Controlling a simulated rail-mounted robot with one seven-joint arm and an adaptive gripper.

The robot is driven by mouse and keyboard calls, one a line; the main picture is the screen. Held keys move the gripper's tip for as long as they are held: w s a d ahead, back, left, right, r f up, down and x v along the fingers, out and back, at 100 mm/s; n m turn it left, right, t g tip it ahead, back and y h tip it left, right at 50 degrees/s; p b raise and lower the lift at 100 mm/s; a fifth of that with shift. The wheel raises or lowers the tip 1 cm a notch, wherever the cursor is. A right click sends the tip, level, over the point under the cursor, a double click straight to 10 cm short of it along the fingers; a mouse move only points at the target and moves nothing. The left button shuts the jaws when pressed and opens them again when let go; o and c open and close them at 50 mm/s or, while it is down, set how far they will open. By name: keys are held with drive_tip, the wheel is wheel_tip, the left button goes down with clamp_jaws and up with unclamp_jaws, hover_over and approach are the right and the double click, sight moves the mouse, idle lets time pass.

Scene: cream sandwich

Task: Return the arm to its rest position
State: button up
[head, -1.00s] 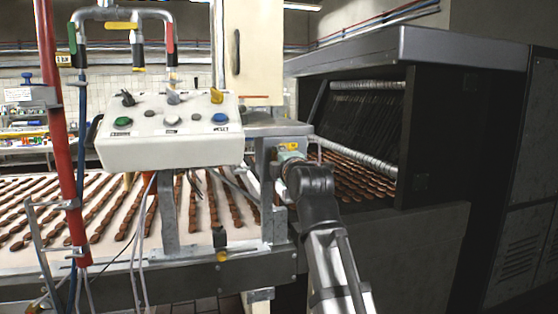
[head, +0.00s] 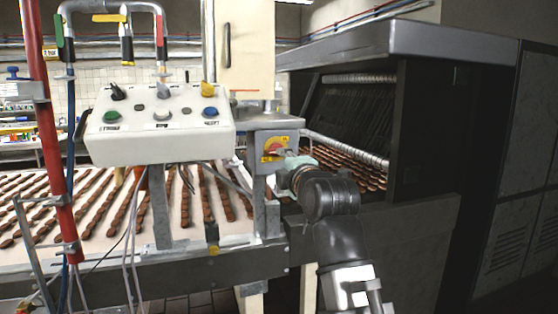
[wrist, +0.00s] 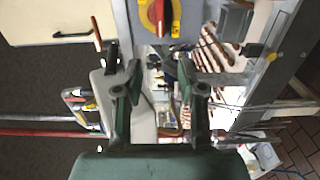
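My arm reaches up from the lower right in the head view, with my gripper (head: 287,158) at its far end. The gripper is just in front of a red rotary switch (head: 274,146) on a yellow plate, and its tips are partly hidden by my wrist. In the wrist view my gripper (wrist: 163,82) has its two dark green fingers spread apart with nothing held between them. The red switch (wrist: 157,14) shows beyond the fingertips at the top of that view, apart from them.
A control box (head: 160,128) with buttons stands left of the gripper. A conveyor (head: 95,212) with rows of brown biscuits runs beneath it towards a dark-sided machine hood (head: 425,140) at right. A red pole (head: 50,150) stands at far left.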

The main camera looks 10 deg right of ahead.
drive_tip(key=shift+s, duration=0.35)
